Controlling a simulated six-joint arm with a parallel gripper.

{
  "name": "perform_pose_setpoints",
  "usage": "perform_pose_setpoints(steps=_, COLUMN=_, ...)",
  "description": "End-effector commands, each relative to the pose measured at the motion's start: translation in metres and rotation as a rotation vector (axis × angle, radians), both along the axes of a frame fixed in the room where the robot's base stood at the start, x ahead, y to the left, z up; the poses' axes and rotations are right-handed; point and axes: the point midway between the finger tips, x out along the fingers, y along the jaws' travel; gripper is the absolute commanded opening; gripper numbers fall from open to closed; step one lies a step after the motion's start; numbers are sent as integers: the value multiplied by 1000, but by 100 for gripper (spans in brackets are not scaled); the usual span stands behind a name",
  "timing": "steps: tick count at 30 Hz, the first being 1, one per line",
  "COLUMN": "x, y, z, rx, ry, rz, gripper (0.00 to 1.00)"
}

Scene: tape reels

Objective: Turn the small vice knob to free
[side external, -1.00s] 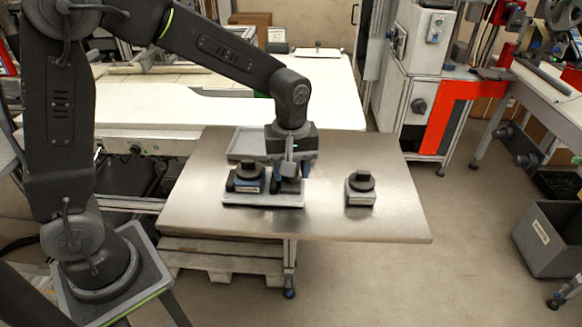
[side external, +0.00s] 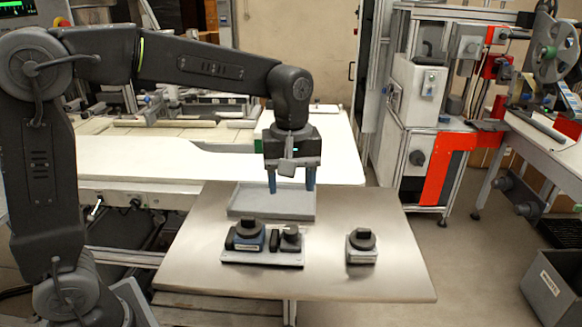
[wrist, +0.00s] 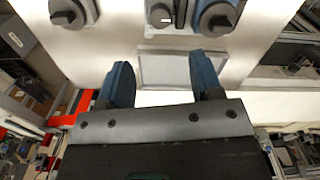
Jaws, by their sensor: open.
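The small vice (side external: 290,239) with its dark knob stands on the right part of a pale base plate (side external: 262,260); in the wrist view its knob (wrist: 160,15) is partly cut off by the top edge. I cannot read any mark showing the knob's setting. A blue block with a larger round black knob (side external: 248,235) stands on the plate's left part. My gripper (side external: 291,187) is open and empty, raised above and behind the small vice, over a shallow grey tray. Both blue fingers also show in the wrist view (wrist: 160,70), apart from the vice.
The shallow grey tray (side external: 240,212) lies behind the base plate and is empty. A separate grey block with a black knob (side external: 361,247) stands to the right. The metal table (side external: 395,280) is clear around it. A white bench (side external: 130,160) stands behind.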

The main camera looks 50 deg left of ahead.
Motion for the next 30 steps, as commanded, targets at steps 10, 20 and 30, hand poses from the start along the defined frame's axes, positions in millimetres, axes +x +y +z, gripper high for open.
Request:
perform_pose_setpoints(steps=10, x=0, y=0, z=29, rx=0, ry=0, rz=0, gripper=59)
perform_pose_setpoints(steps=20, x=-4, y=1, z=30, rx=-1, ry=-9, rz=-14, gripper=59)
perform_pose_setpoints(steps=30, x=-86, y=25, z=43, rx=36, ry=-224, rz=-428, gripper=59)
